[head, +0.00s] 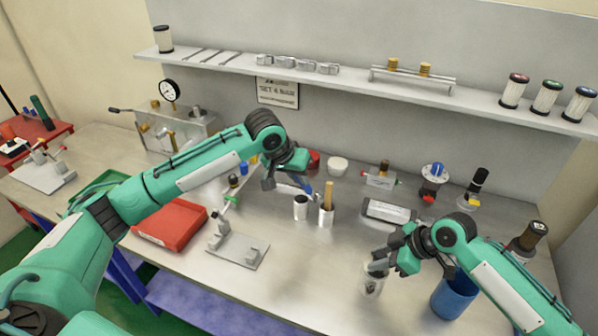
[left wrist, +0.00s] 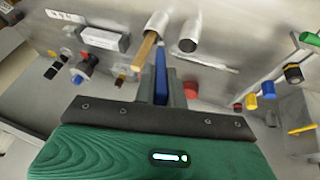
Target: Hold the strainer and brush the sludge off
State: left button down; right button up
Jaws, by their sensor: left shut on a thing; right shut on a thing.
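My left gripper (head: 291,187) is shut on a blue-handled brush (head: 309,190); the blue handle also shows between the fingers in the left wrist view (left wrist: 160,84). The brush's lower end is at a metal cup (head: 326,217) that holds a wooden-handled tool (head: 328,194). I cannot tell whether the brush end is inside the cup; its bristles are hidden. My right gripper (head: 377,265) is shut on the top of a pale cylindrical strainer (head: 373,285), upright at the front right. Sludge on it is too small to make out.
A second metal cup (head: 300,208) stands left of the first. A blue bin (head: 455,294) is right of the strainer. A red tray (head: 170,223) and a metal stand (head: 237,250) are at left. A white-labelled block (head: 388,211) lies behind my right gripper. The front middle bench is clear.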

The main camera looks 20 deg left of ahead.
pick_arm(q)
jog(key=s+a+f+n+t+h, duration=0.1)
jog(key=s+a+f+t+h, duration=0.1)
jog(key=s+a+f+t, duration=0.35)
jog(key=shift+t+h, duration=0.6)
jog(key=shift+t, duration=0.15)
jog(key=s+d+f, duration=0.3)
jog(key=s+d, duration=0.1)
jog(key=s+d+f, duration=0.3)
jog(key=s+d, duration=0.1)
jog(key=d, duration=0.1)
jog(key=s+d+f, duration=0.3)
jog(key=s+d, duration=0.1)
jog(key=s, duration=0.1)
jog(key=shift+d+f, duration=0.15)
jog(key=shift+f, duration=0.1)
jog(key=s+d+t+h, duration=0.1)
jog(key=s+d+t, duration=0.1)
jog(key=s+d, duration=0.95)
jog(key=shift+w+a+f, duration=0.1)
jog(key=shift+w+a, duration=0.15)
jog(key=shift+w, duration=0.4)
jog(key=shift+w+a+f, duration=0.1)
jog(key=shift+w+a, duration=0.15)
jog(key=shift+w, duration=0.45)
jog(key=shift+w+a+f, duration=0.1)
jog(key=shift+w+a, duration=0.15)
jog(key=shift+w, duration=0.4)
jog(key=shift+w, duration=0.45)
jog(key=shift+r, duration=0.2)
